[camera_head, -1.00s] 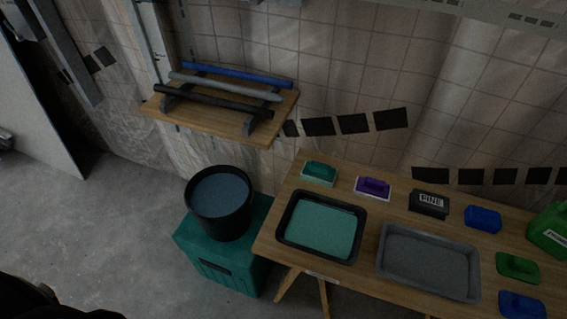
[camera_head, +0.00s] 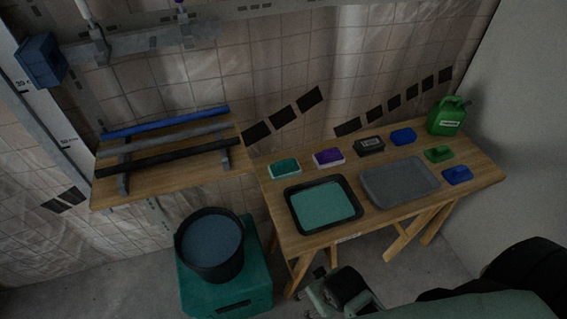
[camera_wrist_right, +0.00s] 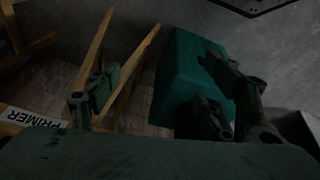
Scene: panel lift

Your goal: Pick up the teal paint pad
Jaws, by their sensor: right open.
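The teal paint pad (camera_head: 285,169) lies at the back left of the wooden table, in the head view, behind a black tray of teal paint (camera_head: 323,204). My right gripper (camera_head: 319,287) is low in front of the table, below the tray and well apart from the pad. In the right wrist view my right gripper (camera_wrist_right: 152,103) has its fingers spread, with nothing between them. Beyond them show table legs and a teal crate (camera_wrist_right: 184,75). The pad is not in the right wrist view. My left gripper is not in view.
A purple pad (camera_head: 328,158), a black box (camera_head: 369,146), blue and green pads, a grey tray (camera_head: 400,181) and a green jug (camera_head: 447,117) share the table (camera_head: 484,172). A black bucket (camera_head: 209,246) stands on the teal crate (camera_head: 226,298). A shelf (camera_head: 107,194) holds several rods.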

